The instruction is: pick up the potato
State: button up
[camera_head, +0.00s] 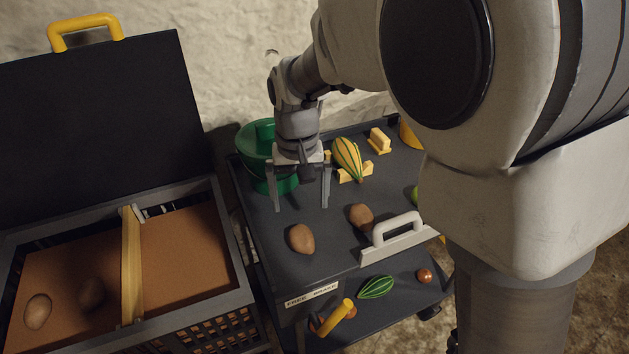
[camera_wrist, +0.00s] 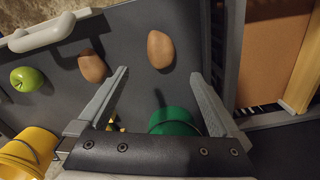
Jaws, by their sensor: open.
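Two brown potatoes lie on the dark top of the cart. The nearer potato (camera_head: 301,239) is close to the cart's front left; it also shows in the wrist view (camera_wrist: 160,49), ahead of and between the fingertips. The other potato (camera_head: 361,217) lies to its right, beside the white handle, and is left of the fingers in the wrist view (camera_wrist: 92,66). My gripper (camera_head: 300,207) points down over the cart, open and empty, behind the nearer potato. It touches neither potato.
A green container (camera_head: 254,142) stands at the cart's back left, beside my gripper. A striped gourd (camera_head: 347,157) rests behind right. A green apple (camera_wrist: 27,79) and yellow bucket (camera_wrist: 22,152) are farther off. Left, an open crate (camera_head: 233,221) with a wooden divider (camera_head: 131,265) holds two potatoes (camera_head: 38,311).

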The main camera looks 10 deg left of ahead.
aim_at(300, 233)
notch_tip(300, 233, down, 11)
jog(key=b, duration=0.2)
jog(key=shift+a+b, duration=0.15)
jog(key=shift+b, duration=0.2)
jog(key=c, duration=0.8)
jog(key=shift+c, duration=0.2)
jog(key=shift+r, duration=0.1)
